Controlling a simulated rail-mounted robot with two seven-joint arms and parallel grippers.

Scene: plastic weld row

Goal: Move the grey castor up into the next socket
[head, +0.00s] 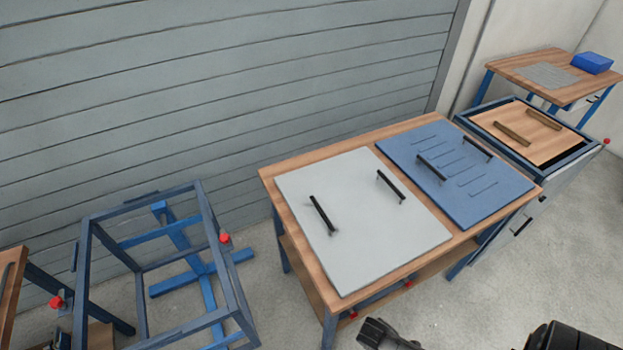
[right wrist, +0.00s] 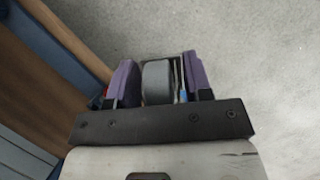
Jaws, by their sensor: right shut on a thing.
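In the right wrist view, my right gripper (right wrist: 157,82) is shut on the grey castor (right wrist: 157,80), a rounded grey wheel between two purple fingers. A thin metal and blue part shows between the wheel and the right-hand finger. The gripper is over the grey floor, with a wooden edge and blue frame to its left. The castor's far end and any socket are hidden or cannot be made out. In the head view, dark parts of mine show at the bottom edge, but no jaws are clear there. My left gripper is not in view.
A wooden workbench (head: 267,171) carries a light grey panel (head: 350,235) and a blue panel (head: 400,150), both with black handles. An empty blue frame (head: 92,270) stands at left. A wood-topped cart (head: 535,150) stands at right. Floor (head: 470,310) is clear in front.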

